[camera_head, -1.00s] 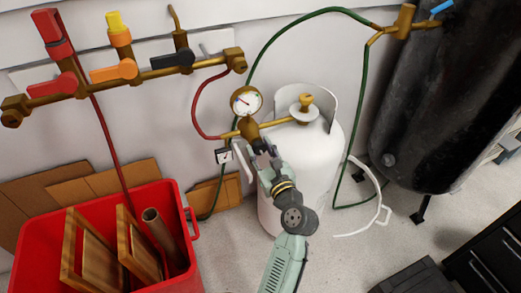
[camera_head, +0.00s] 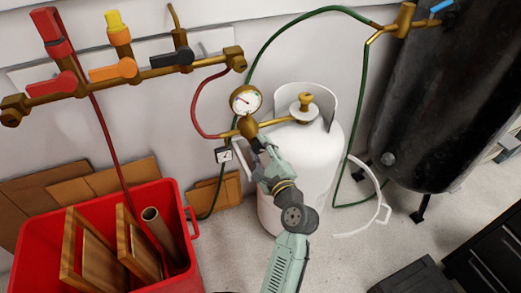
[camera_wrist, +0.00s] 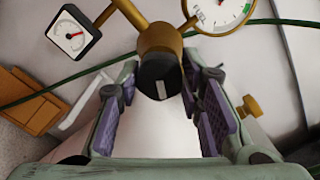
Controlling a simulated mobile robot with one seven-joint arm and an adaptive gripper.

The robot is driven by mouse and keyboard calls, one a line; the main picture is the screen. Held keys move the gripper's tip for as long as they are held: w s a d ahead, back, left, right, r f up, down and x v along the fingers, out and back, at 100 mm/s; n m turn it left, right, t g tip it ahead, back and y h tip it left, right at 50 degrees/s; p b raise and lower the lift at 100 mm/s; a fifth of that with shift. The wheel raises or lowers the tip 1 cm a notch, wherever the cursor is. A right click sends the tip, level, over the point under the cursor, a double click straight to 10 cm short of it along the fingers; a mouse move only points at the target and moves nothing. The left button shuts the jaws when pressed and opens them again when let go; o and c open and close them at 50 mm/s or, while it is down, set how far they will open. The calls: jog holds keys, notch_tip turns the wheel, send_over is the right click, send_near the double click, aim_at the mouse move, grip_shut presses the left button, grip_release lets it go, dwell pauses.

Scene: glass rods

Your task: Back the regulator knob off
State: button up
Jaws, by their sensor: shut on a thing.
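In the head view the fingers mostly hide the knob.
A red bin (camera_head: 100,225) with wooden frames and a tube stands at left. A manifold with coloured valve handles (camera_head: 110,74) runs along the wall above. A dark tank (camera_head: 440,95) stands at right. Red and green hoses (camera_head: 365,110) pass near the regulator.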

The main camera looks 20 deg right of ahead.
jog(key=n+b, duration=0.1)
jog(key=n, duration=0.4)
jog(key=shift+n+b, duration=0.3)
jog(key=shift+b, duration=0.1)
dwell(0.3)
jog(key=o, duration=1.2)
jog(key=shift+c, duration=0.2)
jog(key=s, duration=0.7)
jog(key=shift+s+d, duration=0.15)
jog(key=shift+s, duration=0.15)
